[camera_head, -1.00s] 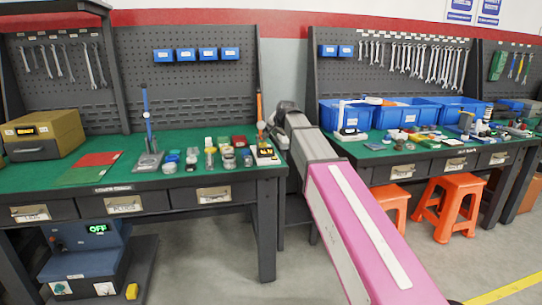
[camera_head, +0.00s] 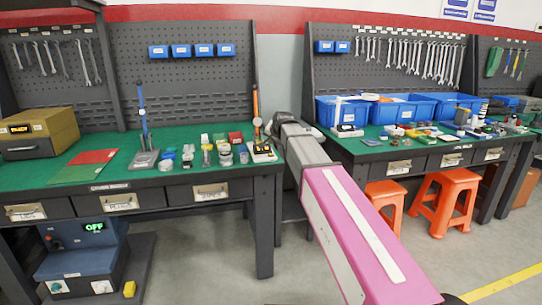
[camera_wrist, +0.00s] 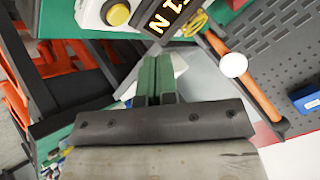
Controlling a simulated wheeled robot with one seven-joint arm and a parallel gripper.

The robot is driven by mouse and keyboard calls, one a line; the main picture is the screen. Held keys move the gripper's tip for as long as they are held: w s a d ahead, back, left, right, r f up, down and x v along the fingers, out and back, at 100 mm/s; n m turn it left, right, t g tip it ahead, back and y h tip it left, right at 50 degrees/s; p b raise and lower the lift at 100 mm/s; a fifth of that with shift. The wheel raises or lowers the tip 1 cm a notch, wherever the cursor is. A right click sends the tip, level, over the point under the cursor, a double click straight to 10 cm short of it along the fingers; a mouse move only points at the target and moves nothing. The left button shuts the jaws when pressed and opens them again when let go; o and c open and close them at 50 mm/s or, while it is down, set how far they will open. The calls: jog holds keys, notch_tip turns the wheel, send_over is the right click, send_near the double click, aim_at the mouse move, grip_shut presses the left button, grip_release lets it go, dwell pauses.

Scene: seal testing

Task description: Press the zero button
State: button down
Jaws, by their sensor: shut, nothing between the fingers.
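In the wrist view a round yellow button (camera_wrist: 118,14) sits on a white device (camera_wrist: 92,12). I cannot read a label on it. Beside it is a dark display (camera_wrist: 172,15) with orange characters ending in "1 N". My gripper (camera_wrist: 155,62) is shut and empty, its green fingers pointing toward the device. The fingertips look apart from the button, below and right of it in the picture. In the head view the small device with an orange post (camera_head: 263,150) stands at the bench's right edge; my gripper is not clearly visible there beyond my arm.
Small jars and coloured blocks (camera_head: 206,155) stand left of the device, near a blue-post stand (camera_head: 143,155). A yellow-brown box (camera_head: 40,130) is at the far left. A blue machine reading "OFF" (camera_head: 85,255) stands below. Blue bins (camera_head: 405,108) are on the right bench.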

aim_at(270, 151)
jog(key=shift+f, duration=1.5)
jog(key=shift+f, duration=0.1)
dwell(0.9)
jog(key=shift+f, duration=0.3)
jog(key=shift+f, duration=0.4)
dwell(0.6)
jog(key=shift+r, duration=0.15)
dwell(0.3)
jog(key=shift+r, duration=0.65)
jog(key=shift+r, duration=2.55)
